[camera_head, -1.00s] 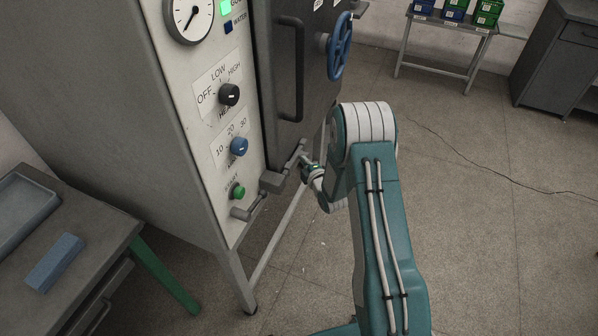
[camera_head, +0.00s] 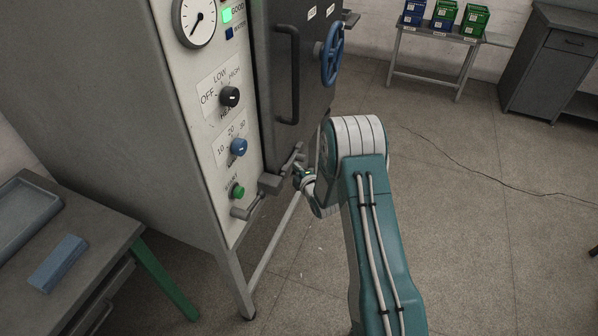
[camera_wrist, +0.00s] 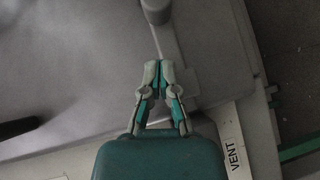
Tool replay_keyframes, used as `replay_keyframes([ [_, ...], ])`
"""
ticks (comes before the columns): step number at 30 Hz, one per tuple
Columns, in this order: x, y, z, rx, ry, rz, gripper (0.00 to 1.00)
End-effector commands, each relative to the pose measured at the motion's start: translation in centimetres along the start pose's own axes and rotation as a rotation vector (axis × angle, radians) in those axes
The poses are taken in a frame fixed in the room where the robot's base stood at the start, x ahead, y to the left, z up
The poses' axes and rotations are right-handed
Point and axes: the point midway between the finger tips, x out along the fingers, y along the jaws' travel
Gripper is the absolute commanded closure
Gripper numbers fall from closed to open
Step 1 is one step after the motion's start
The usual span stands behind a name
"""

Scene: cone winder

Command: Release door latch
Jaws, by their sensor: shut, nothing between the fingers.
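The door latch (camera_head: 270,183) is a grey lever low on the cabinet's dark door (camera_head: 283,125). It slopes from a rounded grip at lower left, through a block, to an upper right end by the door's lower edge. My gripper (camera_wrist: 158,66) shows in the wrist view with its two fingertips together, shut and empty. Ahead of the fingertips, apart from them, is a grey rounded end on a thin rod (camera_wrist: 157,10); I cannot tell which latch part it is. In the head view my wrist is just right of the latch's upper end, and the fingertips are hard to make out.
The control panel (camera_head: 205,120) with a gauge, knobs and a green start button (camera_head: 237,191) is left of the door. A blue handwheel (camera_head: 332,55) is on the door. A workbench (camera_head: 105,225) stands at lower left.

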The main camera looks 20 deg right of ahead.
Motion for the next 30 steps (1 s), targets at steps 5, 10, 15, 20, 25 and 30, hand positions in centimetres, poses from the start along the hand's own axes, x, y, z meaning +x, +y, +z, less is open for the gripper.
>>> replay_keyframes([
  [5, -1.6, 0.0, 0.1, 0.001, 0.000, -0.002, 1.00],
  [10, -3.6, 0.0, 0.2, 0.002, 0.000, -0.002, 1.00],
  [15, -6.4, 0.0, 0.0, 0.000, -0.001, -0.002, 1.00],
  [20, -8.8, -0.1, 0.0, 0.000, 0.000, -0.003, 1.00],
  [25, -9.9, 0.0, -0.1, 0.000, 0.001, -0.001, 1.00],
  [30, -10.0, 0.0, 0.0, 0.000, 0.001, -0.001, 1.00],
])
